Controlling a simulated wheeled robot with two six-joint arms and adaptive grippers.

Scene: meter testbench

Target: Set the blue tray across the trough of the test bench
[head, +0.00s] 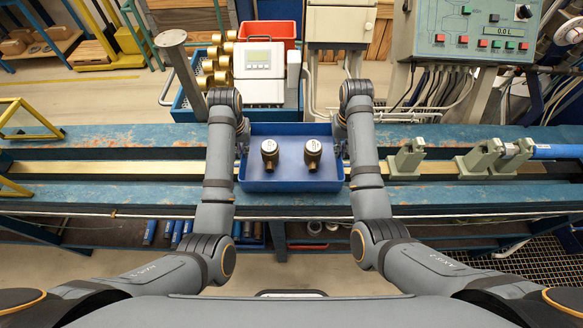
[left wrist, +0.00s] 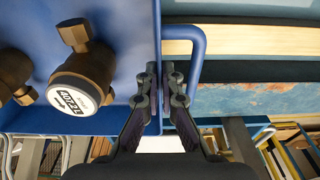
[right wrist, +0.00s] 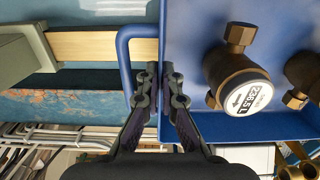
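The blue tray (head: 290,185) lies level over the middle of the bench in the head view, spanning the trough (head: 120,167) from the rear blue beam to the front one. Whether it touches the beams I cannot tell. Two brass meters (head: 269,153) (head: 312,153) stand in it. My left gripper (head: 241,148) is at the tray's left side; in the left wrist view (left wrist: 160,85) its fingers close about the side wall beside the handle (left wrist: 200,60). My right gripper (head: 340,148) does the same at the right side, near the other handle (right wrist: 124,60).
Grey clamp fixtures (head: 407,160) (head: 485,158) stand on the bench to the right, with a blue cylinder beyond. A control panel (head: 475,30) is behind. A blue crate with brass parts (head: 208,70) stands behind the tray. The bench to the left is clear.

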